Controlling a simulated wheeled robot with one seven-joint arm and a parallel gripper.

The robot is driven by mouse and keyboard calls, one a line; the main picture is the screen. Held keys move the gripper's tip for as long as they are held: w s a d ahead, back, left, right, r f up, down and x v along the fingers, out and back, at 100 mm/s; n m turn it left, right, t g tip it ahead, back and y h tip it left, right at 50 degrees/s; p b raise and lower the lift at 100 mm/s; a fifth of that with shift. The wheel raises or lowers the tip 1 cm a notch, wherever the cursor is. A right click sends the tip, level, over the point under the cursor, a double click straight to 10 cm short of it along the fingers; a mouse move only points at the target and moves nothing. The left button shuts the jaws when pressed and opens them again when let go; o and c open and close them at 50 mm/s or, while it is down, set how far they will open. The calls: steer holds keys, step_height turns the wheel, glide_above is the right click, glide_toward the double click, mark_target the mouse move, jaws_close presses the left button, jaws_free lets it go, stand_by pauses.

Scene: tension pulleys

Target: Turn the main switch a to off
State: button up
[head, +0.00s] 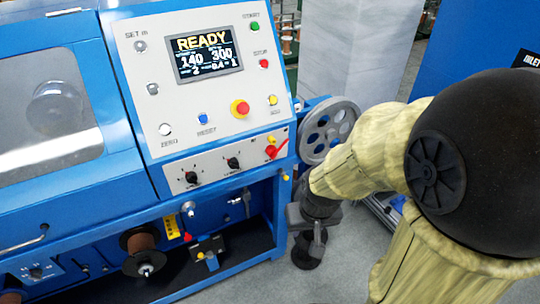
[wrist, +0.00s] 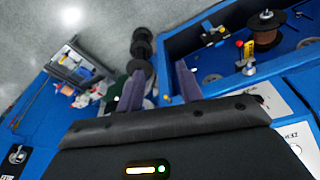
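The likely main switch a (head: 273,150) is a red handle on a yellow plate at the lower right of the slanted grey control panel, in the head view. Its handle lies tilted, and I cannot read its label. My gripper (head: 308,250) hangs below and right of the switch, beside the machine's right end, apart from the switch. In the wrist view, the two fingers of my gripper (wrist: 159,82) stand apart with nothing between them. The switch is not clearly visible there; a small red bit shows at the gripper body's right edge.
The panel carries a lit READY screen (head: 209,53), a red stop knob (head: 240,108) and two black rotary knobs (head: 233,163). A grey spoked pulley (head: 329,130) juts from the machine's right side, close to my arm. Grey floor (head: 335,275) lies open below.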

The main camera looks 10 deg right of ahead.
mark_target(275, 156)
steer(key=o, duration=0.3)
steer(key=shift+o, duration=1.1)
steer(key=w+d+f+n+t+b, duration=0.2)
steer(key=w+f+t+b, duration=0.2)
steer(key=w, duration=0.8)
step_height(275, 156, down, 4)
steer(key=b, duration=0.2)
steer(key=shift+w+d+f+t+b, duration=0.15)
steer(key=shift+d+f+t+b, duration=0.1)
steer(key=shift+t+b, duration=0.15)
steer(key=w+d+f+n+t+y+b, duration=0.1)
steer(key=w+f+t+y+b, duration=0.1)
steer(key=w+t+b, duration=0.2)
steer(key=w+f+n+t+y+b, duration=0.2)
steer(key=w+t+b, duration=0.3)
steer(key=w+t, duration=0.1)
steer(key=shift+w+d+f+y+b, duration=0.3)
steer(key=shift+w+d+f, duration=0.1)
steer(key=shift+w, duration=0.1)
steer(key=p+x, duration=0.2)
steer(key=x, duration=1.5)
steer(key=shift+w, duration=0.25)
steer(key=shift+c, duration=0.2)
